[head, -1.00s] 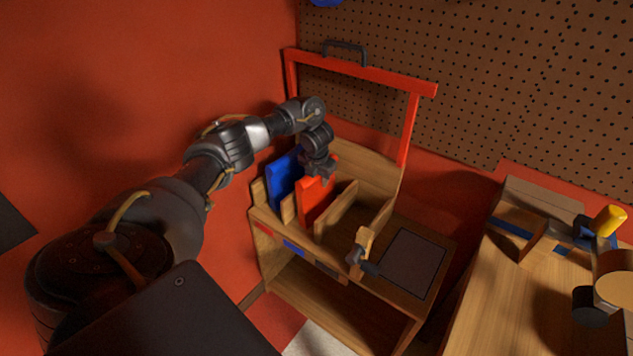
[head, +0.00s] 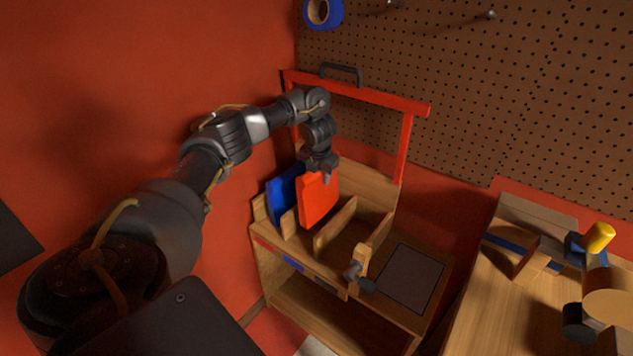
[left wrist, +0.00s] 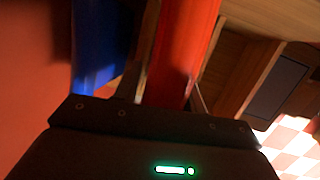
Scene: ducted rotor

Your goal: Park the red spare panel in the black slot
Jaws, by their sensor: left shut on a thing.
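The red spare panel (head: 317,203) is upright in the grasp of my left gripper (head: 322,174), which is shut on its top edge. It is raised in the wooden rack; its lower part is near the dividers, and whether it clears them is hard to tell. In the left wrist view the red panel (left wrist: 185,50) runs up from the gripper. A dark label (head: 325,283) on the rack front marks the black slot, right of the blue label (head: 293,263). The opening right of the divider (head: 335,224) looks empty. My right gripper is out of view.
A blue panel (head: 283,198) stands left of the red one, close beside it; it also shows in the left wrist view (left wrist: 97,45). A red-framed bar (head: 370,98) rises behind the rack. A wooden latch-like piece (head: 362,265) and dark plate (head: 411,278) are at right.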

